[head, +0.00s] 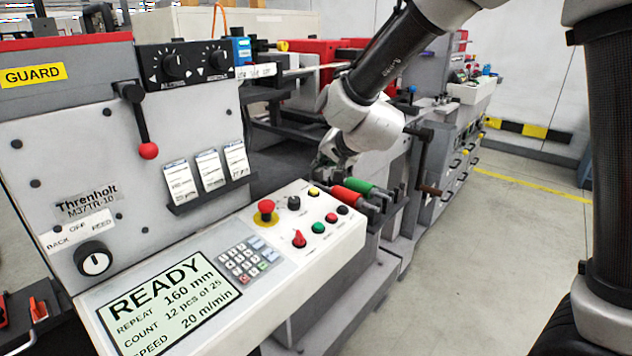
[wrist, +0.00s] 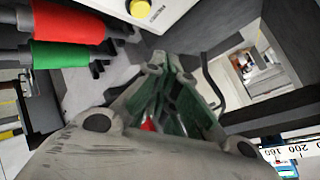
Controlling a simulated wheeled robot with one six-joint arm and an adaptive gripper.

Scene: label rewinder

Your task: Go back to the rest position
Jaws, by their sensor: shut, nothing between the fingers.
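My gripper (wrist: 176,92) shows in the wrist view with its fingers closed together and nothing visible held. In the head view my gripper (head: 328,160) is partly hidden behind my wrist, just behind the far end of the control panel. A green roller (head: 360,186) and a red roller (head: 347,197) lie beside it; in the wrist view the red roller (wrist: 68,20) and the green roller (wrist: 66,54) are at the upper left, apart from the fingers. My arm reaches out over the machine.
The control panel (head: 272,262) has a red emergency button (head: 266,208) and a screen (head: 165,305) reading READY. A guard lever with a red knob (head: 148,150) hangs at the left. A ruler strip (wrist: 290,152) is at the lower right of the wrist view. Floor (head: 490,260) at right is clear.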

